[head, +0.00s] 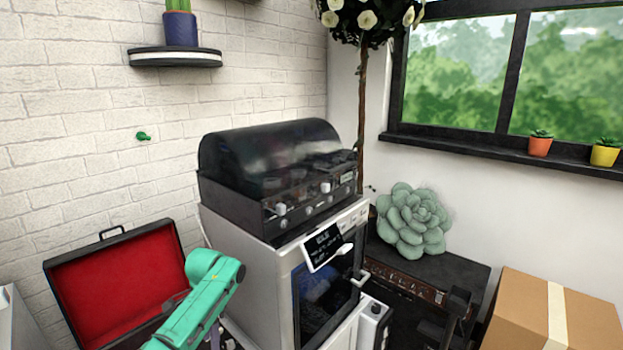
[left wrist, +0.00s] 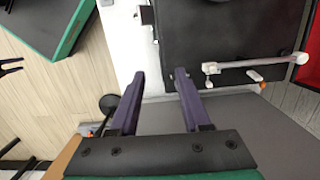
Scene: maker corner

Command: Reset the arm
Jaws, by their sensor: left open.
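My left arm (head: 205,300), teal green, is bent at the lower left of the head view, in front of the open red-lined case and left of the white cabinet. A black panel (left wrist: 215,35) in a white surround lies beyond the fingers. My right gripper is not seen in either view.
An open case (head: 115,280) with a red lining stands by the brick wall. A white cabinet (head: 262,285) carries a black domed machine (head: 270,160). A cardboard box (head: 515,310) and a large succulent (head: 410,220) are at the right. Wooden floor (left wrist: 55,90) shows in the left wrist view.

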